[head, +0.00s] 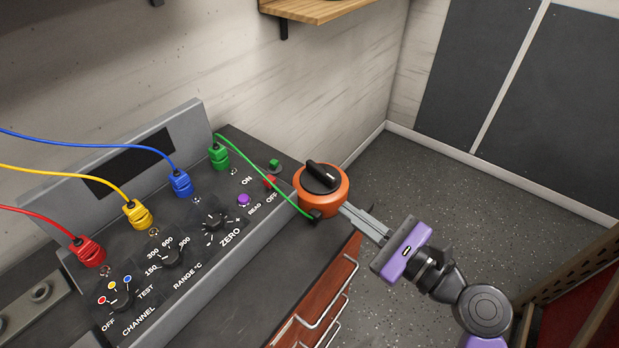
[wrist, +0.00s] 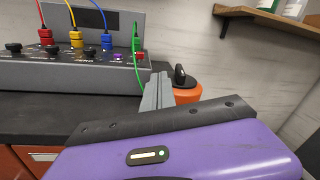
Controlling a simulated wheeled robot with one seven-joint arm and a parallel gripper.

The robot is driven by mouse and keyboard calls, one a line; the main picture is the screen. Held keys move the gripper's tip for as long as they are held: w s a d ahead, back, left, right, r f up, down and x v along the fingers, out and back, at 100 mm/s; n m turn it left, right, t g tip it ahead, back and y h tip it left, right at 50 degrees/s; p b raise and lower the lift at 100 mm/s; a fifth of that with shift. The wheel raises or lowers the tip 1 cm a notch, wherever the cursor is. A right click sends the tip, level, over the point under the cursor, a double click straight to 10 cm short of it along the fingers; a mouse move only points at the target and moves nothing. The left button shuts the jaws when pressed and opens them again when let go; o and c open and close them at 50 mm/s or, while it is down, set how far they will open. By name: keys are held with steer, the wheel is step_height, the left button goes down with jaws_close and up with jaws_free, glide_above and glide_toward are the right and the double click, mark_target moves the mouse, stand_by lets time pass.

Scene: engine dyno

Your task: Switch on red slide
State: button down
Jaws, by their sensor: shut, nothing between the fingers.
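The red slide (head: 268,182) is a small red piece at the right end of the sloped grey instrument panel (head: 195,262), between the ON and OFF labels, nearer OFF. A small green piece (head: 274,164) sits just beyond it. My gripper (head: 346,209) is shut and empty, to the right of the panel and beside the orange round canister with a black knob. In the head view its fingertips reach the canister's near right side; I cannot tell whether they touch it.
The orange canister (head: 323,197) stands at the bench's right end, between my gripper and the slide. A green cable (head: 262,175) runs from the green plug past the slide. Red, yellow and blue plugs line the panel. A wooden shelf (head: 312,9) is above; floor is free at right.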

mark_target(273, 183)
steer(key=s+m+g, duration=0.1)
steer(key=s+a+m+g+y, duration=0.1)
steer(key=shift+s+a+f+m+y, duration=0.1)
steer(key=shift+a+f+m+y, duration=0.15)
steer(key=shift+a+m+y, duration=0.05)
steer(key=shift+a, duration=0.1)
steer(key=p+x, duration=0.1)
steer(key=x, duration=1.3)
steer(key=shift+p+x, duration=0.5)
steer(key=shift+x, duration=1.3)
steer(key=shift+r, duration=0.15)
